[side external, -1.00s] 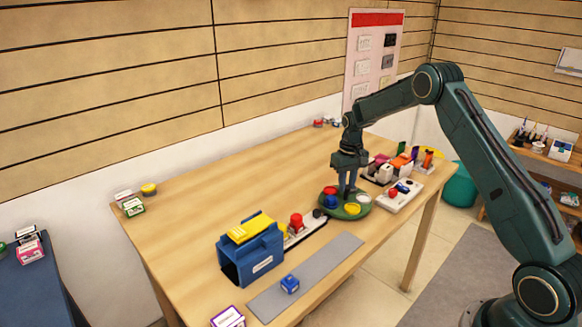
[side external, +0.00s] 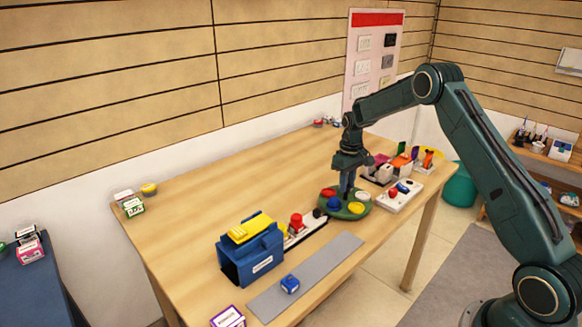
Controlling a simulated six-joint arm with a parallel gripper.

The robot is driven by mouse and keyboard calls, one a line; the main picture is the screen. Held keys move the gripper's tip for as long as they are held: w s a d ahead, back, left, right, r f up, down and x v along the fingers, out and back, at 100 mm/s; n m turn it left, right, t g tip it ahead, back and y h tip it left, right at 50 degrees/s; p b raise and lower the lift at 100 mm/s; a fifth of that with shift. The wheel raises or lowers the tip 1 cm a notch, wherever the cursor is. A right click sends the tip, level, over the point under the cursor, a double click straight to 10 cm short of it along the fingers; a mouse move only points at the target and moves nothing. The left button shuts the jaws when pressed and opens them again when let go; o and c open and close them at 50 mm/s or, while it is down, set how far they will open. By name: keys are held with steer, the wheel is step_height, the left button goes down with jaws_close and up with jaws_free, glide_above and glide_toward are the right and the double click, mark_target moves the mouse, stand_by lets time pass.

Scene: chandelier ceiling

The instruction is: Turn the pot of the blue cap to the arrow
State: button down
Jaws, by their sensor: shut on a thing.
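A round green turntable (side external: 345,214) stands on the wooden table and carries several capped pots. The pot with the blue cap (side external: 334,203) is at its front left. The red cap (side external: 327,193) is at the left, the yellow cap (side external: 356,208) at the front right and the white cap (side external: 362,195) at the right. My gripper (side external: 347,192) points down over the middle of the turntable, among the pots, and is shut. What lies between its fingers is hidden, likely a part at the turntable's middle. I cannot make out the arrow.
A blue box with a yellow top (side external: 250,255) and a base with a red button (side external: 297,222) stand left of the turntable. A grey strip (side external: 325,265) with a blue cube (side external: 290,284) lies in front. A white switch panel (side external: 400,197) is close right.

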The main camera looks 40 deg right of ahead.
steer(key=shift+r, duration=0.1)
steer(key=c, duration=1.2)
jaws_free()
steer(key=shift+r, duration=0.1)
step_height(320, 180, up, 14)
steer(key=shift+f, duration=0.2)
